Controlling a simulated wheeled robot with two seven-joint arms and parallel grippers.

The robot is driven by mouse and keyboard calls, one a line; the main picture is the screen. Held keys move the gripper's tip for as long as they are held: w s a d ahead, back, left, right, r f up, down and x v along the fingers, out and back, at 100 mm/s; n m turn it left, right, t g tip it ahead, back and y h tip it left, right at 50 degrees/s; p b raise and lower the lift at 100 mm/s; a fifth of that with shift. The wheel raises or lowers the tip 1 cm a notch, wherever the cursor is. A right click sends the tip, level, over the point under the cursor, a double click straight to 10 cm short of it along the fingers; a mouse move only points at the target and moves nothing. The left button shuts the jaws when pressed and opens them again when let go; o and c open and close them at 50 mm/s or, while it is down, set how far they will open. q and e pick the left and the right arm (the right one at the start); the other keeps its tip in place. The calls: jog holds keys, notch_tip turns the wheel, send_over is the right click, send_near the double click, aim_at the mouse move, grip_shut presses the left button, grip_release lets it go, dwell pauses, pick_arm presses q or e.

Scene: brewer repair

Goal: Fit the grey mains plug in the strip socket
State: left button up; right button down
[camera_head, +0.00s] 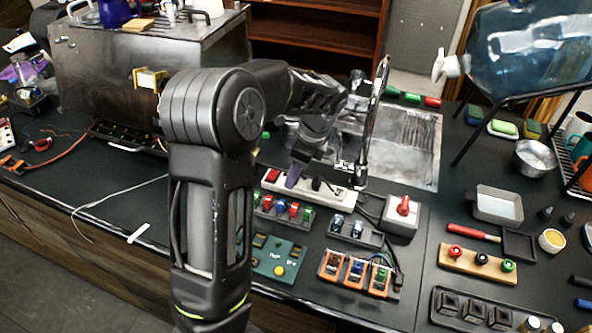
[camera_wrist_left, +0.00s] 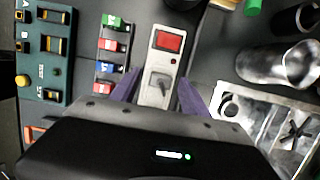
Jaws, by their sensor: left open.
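The white power strip (camera_head: 335,198) lies on the dark bench under my left gripper (camera_head: 303,181), with a red switch (camera_head: 272,175) at its left end. In the left wrist view, the strip (camera_wrist_left: 152,96) runs between my purple fingers (camera_wrist_left: 158,92), which are open, one on each side. A small grey part (camera_wrist_left: 159,83) sits on the strip below the red switch. I cannot tell whether it is the grey mains plug or part of the socket. The fingers and wrist partly hide the strip. My right gripper is not in view.
A row of coloured connectors (camera_head: 293,209) and a green board (camera_head: 272,262) lie in front of the strip. A box with a red knob (camera_head: 402,212) stands to its right. A thin cable (camera_head: 100,203) crosses the clear bench at left.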

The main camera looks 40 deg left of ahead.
pick_arm(q)
jog(key=b+v, duration=0.1)
jog(key=v, duration=0.6)
jog(key=shift+r, duration=0.35)
dwell(0.4)
